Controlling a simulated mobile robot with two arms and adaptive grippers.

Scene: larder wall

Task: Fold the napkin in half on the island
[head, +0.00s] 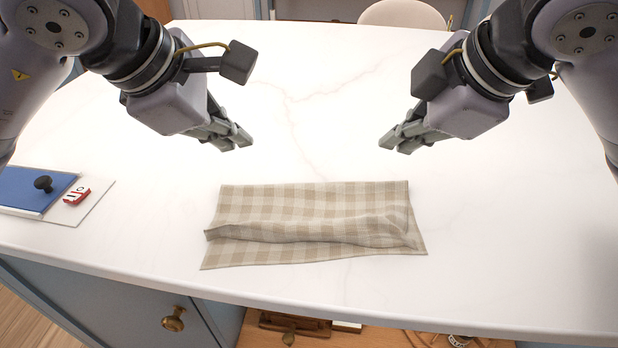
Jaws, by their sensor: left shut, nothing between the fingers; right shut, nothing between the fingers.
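The napkin (310,205) is beige and white checked cloth lying on the white marble island top (510,230) near its front edge. A layer of it is folded over, and the folded edge runs across the middle as a raised, wrinkled ridge. A single strip of cloth shows in front of that ridge. My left gripper (238,140) is shut and empty, above the island beyond the napkin's left part. My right gripper (393,142) is shut and empty, beyond the napkin's right part. Neither gripper touches the napkin.
A pale chair (402,14) stands behind the island. The top right of the napkin is clear.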

